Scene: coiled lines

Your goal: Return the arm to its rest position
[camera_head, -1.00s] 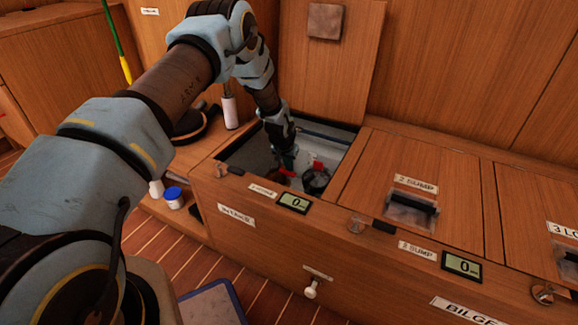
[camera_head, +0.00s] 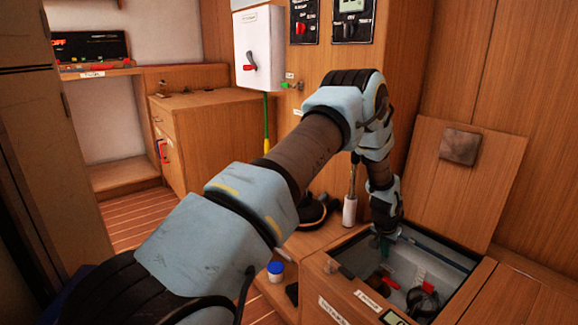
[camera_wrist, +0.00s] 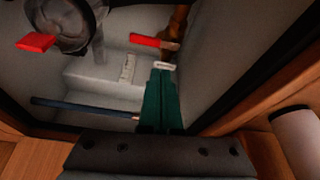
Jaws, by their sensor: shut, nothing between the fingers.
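My arm reaches across the head view, and its end points down at the open compartment (camera_head: 455,263) in the wooden bench. My gripper (camera_head: 384,246) is at the compartment's opening, near its left back corner. In the wrist view my gripper (camera_wrist: 164,75) shows as two green fingers lying together with nothing between them. Beyond the fingertips in that view is a red handle (camera_wrist: 153,41) beside a brownish pipe. A second red handle (camera_wrist: 36,42) is near a dark round fitting (camera_wrist: 68,20). I cannot tell whether the fingertips touch anything.
The raised lid (camera_head: 470,175) leans behind the compartment. A white cylinder (camera_head: 350,211) stands close to its left, also showing in the wrist view (camera_wrist: 298,140). A blue-capped jar (camera_head: 276,271) is lower left. Floor is open at left.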

